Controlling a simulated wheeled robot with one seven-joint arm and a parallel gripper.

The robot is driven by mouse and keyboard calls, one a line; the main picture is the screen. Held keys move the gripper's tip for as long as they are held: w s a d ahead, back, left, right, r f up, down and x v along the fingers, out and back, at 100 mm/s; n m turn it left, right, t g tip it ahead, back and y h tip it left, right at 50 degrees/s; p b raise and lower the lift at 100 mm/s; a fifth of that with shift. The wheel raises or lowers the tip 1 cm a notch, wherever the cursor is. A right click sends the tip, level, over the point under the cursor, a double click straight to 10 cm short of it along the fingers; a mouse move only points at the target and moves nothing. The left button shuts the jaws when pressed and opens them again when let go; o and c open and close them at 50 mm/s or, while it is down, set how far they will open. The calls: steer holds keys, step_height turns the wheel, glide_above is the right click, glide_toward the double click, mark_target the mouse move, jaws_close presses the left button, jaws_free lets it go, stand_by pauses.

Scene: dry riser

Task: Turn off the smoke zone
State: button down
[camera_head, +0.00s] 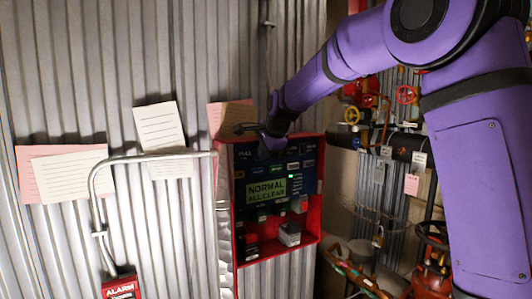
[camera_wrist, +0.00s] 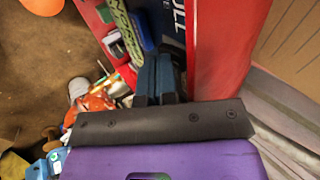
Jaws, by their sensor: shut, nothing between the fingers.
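A red-framed alarm panel (camera_head: 227,205) hangs on the corrugated wall. Its dark blue face carries a lit green display (camera_head: 266,190) reading "NORMAL ALL CLEAR". Rows of small labels, buttons and switches surround the display; their text is too small to tell which is the smoke zone. My gripper (camera_head: 264,147) is at the panel's upper left, partly covering its top row. In the wrist view my gripper (camera_wrist: 157,75) has its two dark blue fingers together and empty, pointing at the panel's face. The red frame (camera_wrist: 215,50) stands just right of them. Contact cannot be told.
A grey conduit (camera_head: 150,158) runs left of the panel down to a red alarm box (camera_head: 121,289). Paper notes (camera_head: 159,126) are on the wall. Right of the panel are pipes with a red valve wheel (camera_head: 407,94), a yellow wheel (camera_head: 352,115) and a red cylinder (camera_head: 430,275).

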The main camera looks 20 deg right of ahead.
steer(key=shift+w+f, duration=0.15)
stand_by(0.4)
